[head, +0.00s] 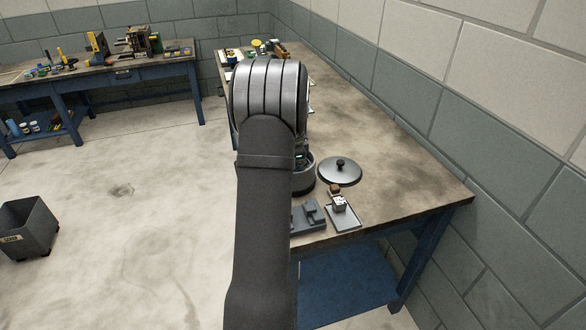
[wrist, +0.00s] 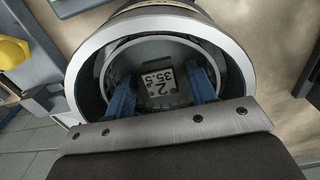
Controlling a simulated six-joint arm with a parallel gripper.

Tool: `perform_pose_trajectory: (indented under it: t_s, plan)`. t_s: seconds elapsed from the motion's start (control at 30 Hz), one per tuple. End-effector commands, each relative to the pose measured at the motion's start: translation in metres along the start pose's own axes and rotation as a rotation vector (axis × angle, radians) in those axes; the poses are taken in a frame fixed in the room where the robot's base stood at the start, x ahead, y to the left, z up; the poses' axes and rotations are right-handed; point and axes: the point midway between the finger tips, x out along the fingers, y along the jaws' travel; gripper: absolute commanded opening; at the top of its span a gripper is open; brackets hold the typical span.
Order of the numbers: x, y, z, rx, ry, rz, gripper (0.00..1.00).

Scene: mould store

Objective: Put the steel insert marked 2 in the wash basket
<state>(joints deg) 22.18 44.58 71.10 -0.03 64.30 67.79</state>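The steel insert marked 2 (wrist: 160,84) shows in the wrist view, with "35.5" also on its face. It lies inside a round, dark pot with a pale rim (wrist: 238,62). My gripper (wrist: 160,74) reaches into the pot with its two blue fingers apart, one on each side of the insert. I see gaps between fingers and insert. In the head view my arm hides the gripper and most of the pot (head: 304,182). I cannot make out a wash basket for certain in either view.
A grey stepped block (head: 308,217) and a small tray (head: 346,222) bearing a small block are near the bench's front edge. A labelled dark bin (head: 28,230) stands on the floor. The bench's right side is clear.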

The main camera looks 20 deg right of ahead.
Motion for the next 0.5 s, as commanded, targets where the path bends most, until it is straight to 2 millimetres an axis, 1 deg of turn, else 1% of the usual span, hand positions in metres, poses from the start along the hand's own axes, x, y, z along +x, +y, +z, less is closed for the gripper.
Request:
perform_pose_trajectory:
  t_s: [0.27, 0.37, 0.47, 0.5]
  plan:
    - [-0.004, 0.000, 0.000, 0.000, 0.001, -0.001, 0.51]
    - [-0.014, -0.001, 0.000, 0.000, 0.001, -0.003, 0.51]
    - [-0.032, -0.001, 0.000, 0.000, 0.002, -0.003, 0.51]
    - [-0.041, -0.001, 0.000, 0.000, 0.002, -0.005, 0.51]
